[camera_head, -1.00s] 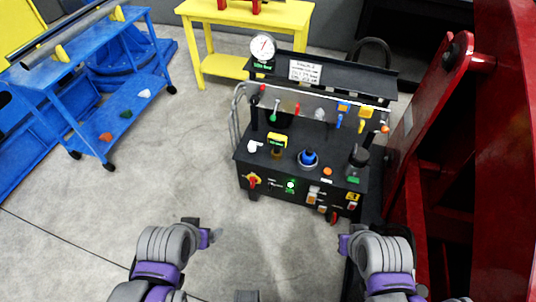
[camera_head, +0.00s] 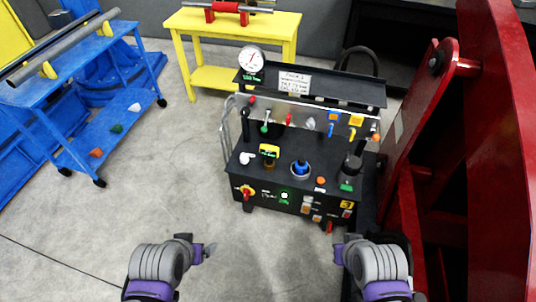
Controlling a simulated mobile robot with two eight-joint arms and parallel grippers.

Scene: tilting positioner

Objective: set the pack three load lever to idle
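The black power pack (camera_head: 232,168) stands on the floor ahead of me, with a yellow "3" label (camera_head: 347,204) on its front. Several small levers and knobs rise from it: a green-handled lever (camera_head: 265,127), a red-handled lever (camera_head: 289,119), a blue lever (camera_head: 331,129) and a yellow lever (camera_head: 351,134). A black upright handle (camera_head: 246,122) stands at the left. I cannot read which is the load lever or its position. My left gripper (camera_head: 208,250) and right gripper (camera_head: 338,252) are in front of the pack, apart from it and holding nothing visible.
A round gauge (camera_head: 251,60) and a white placard (camera_head: 294,82) sit on the pack's upper shelf. A large red machine (camera_head: 420,140) stands close on the right. A yellow table (camera_head: 240,32) is behind, a blue cart (camera_head: 75,90) at left. Grey floor before the pack is clear.

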